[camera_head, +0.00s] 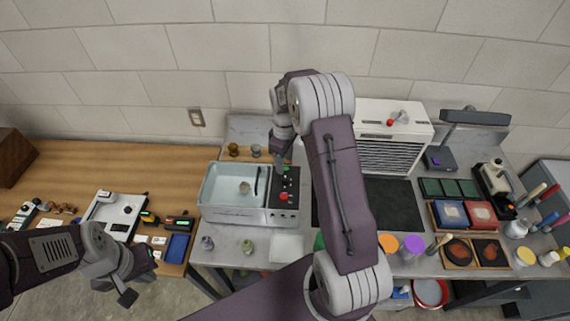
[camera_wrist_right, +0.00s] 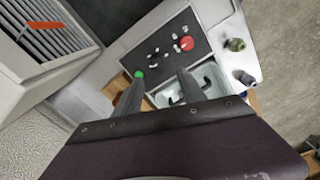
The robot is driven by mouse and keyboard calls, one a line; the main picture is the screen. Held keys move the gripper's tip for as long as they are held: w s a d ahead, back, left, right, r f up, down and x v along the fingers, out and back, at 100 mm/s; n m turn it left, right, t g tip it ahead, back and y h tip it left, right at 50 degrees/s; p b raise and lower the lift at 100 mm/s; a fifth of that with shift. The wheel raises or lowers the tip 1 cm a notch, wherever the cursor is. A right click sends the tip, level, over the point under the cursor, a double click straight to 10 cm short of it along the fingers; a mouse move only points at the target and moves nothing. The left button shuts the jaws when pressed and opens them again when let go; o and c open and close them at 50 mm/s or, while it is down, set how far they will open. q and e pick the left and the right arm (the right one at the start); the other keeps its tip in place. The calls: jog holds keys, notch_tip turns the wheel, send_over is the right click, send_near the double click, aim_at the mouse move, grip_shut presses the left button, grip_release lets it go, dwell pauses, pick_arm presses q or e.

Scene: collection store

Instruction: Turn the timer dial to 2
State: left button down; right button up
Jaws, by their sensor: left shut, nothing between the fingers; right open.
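The control panel (camera_head: 287,184) is a dark plate on the right end of a grey basin unit (camera_head: 233,214). It also shows in the right wrist view (camera_wrist_right: 165,40), with a red button (camera_wrist_right: 187,43), a green button (camera_wrist_right: 139,74) and several small pale marks or knobs (camera_wrist_right: 154,57) between them. Which of these is the timer dial, and its setting, I cannot tell. My right gripper (camera_wrist_right: 160,77) is open over the panel, its fingers pointing at it, with nothing between them. My left gripper (camera_head: 127,296) is shut and empty, low at the left, away from the panel.
A white louvred unit (camera_head: 395,130) stands right of the panel, behind a dark mat (camera_head: 390,205). A white tray-like device (camera_head: 112,213) lies on the wooden table at left. My right arm hides part of the bench.

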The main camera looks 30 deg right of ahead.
aim_at(285, 179)
jog(key=shift+d+f, duration=0.2)
jog(key=shift+f, duration=0.1)
notch_tip(285, 179, down, 9)
jog(key=p, duration=0.3)
jog(key=shift+r+p, duration=0.2)
jog(key=shift+p, duration=0.1)
pick_arm(q)
notch_tip(285, 179, up, 4)
jog(key=shift+a+r, duration=0.1)
jog(key=shift+r, duration=0.1)
pick_arm(e)
grip_shut()
